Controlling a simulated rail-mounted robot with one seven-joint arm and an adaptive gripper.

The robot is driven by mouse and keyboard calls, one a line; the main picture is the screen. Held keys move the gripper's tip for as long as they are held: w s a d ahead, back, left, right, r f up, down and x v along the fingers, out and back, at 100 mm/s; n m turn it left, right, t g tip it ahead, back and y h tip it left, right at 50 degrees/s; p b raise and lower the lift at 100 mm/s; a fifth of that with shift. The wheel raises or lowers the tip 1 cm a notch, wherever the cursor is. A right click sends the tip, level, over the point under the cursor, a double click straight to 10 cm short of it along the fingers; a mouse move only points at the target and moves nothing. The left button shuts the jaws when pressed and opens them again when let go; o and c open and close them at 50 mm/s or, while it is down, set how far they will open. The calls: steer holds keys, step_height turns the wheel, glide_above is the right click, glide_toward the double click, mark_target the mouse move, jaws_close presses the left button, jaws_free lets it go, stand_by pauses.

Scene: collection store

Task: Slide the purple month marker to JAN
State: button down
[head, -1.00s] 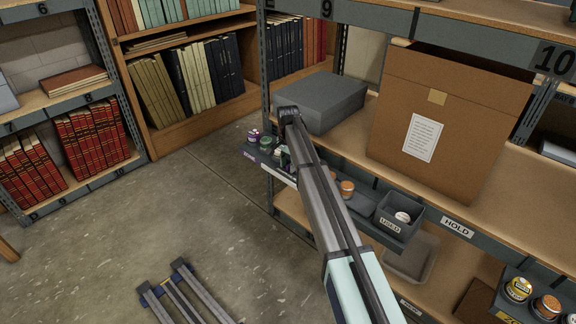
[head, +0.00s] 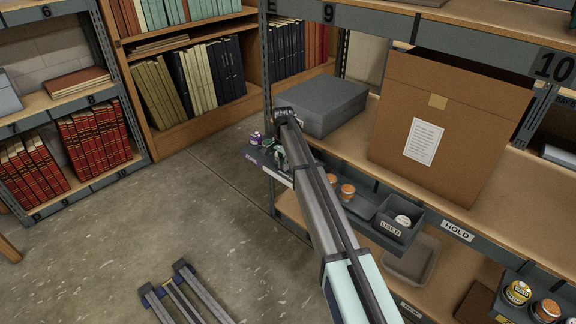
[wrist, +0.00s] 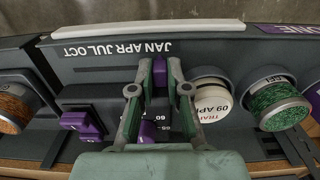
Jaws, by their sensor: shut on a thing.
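The purple month marker (wrist: 160,73) shows in the wrist view between the tips of my gripper (wrist: 160,84), whose green fingers are closed on it. The marker is near the strip's right end, where JAN appears to be. In the head view my arm reaches to the dark tray (head: 265,168) on the shelf front; the fingers are small there and the marker cannot be made out.
In the wrist view, a purple block (wrist: 82,122) sits left of the fingers. A grey box (head: 325,105) lies on the shelf behind.

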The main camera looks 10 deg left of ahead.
steer(key=c, duration=1.1)
jaws_free()
steer(key=shift+w+a, duration=0.15)
